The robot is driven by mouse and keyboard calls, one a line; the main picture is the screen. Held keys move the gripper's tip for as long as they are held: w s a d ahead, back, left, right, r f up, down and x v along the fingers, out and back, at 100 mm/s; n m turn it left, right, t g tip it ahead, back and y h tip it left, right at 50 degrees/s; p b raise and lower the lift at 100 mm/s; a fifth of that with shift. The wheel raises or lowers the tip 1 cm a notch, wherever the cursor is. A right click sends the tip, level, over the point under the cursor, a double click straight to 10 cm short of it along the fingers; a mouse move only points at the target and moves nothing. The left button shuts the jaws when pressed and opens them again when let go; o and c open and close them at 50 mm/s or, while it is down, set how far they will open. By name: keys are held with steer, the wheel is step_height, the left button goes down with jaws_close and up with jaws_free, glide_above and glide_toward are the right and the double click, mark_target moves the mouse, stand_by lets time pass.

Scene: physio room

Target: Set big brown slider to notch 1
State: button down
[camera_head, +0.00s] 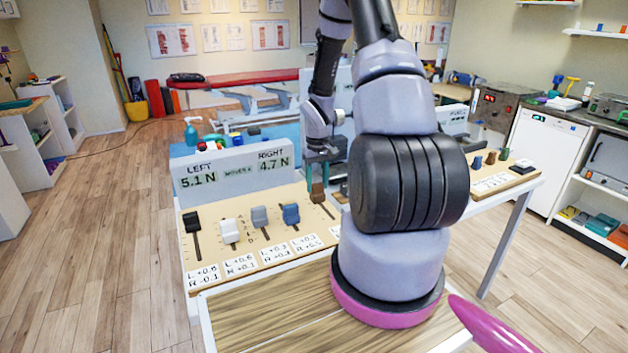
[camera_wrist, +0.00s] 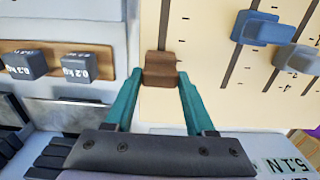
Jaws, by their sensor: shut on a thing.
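The big brown slider (camera_head: 318,193) stands on the sloped slider board (camera_head: 262,254), right of the blue slider (camera_head: 291,213). Its knob is toward the far part of its slot, and the dark slot runs on toward the near edge. My gripper (camera_head: 319,163) is above it with its fingers pointing down. In the wrist view my gripper's teal fingers (camera_wrist: 160,76) are shut on the sides of the brown knob (camera_wrist: 161,62). The notch marks at its slot are too small to read, so I cannot tell its notch.
Black (camera_head: 191,222), white (camera_head: 230,231) and grey (camera_head: 260,216) sliders stand to the left. The display panel (camera_head: 234,172) behind reads left 5.1 N, right 4.7 N. Small labelled weights (camera_wrist: 78,67) sit beside the board in the wrist view. My arm hides the board's right part.

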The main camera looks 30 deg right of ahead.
steer(key=s, duration=0.6)
steer(key=shift+s, duration=0.3)
steer(key=shift+c, duration=1.2)
jaws_free()
steer(key=shift+r, duration=0.1)
step_height(320, 180, up, 11)
steer(key=shift+f, duration=0.2)
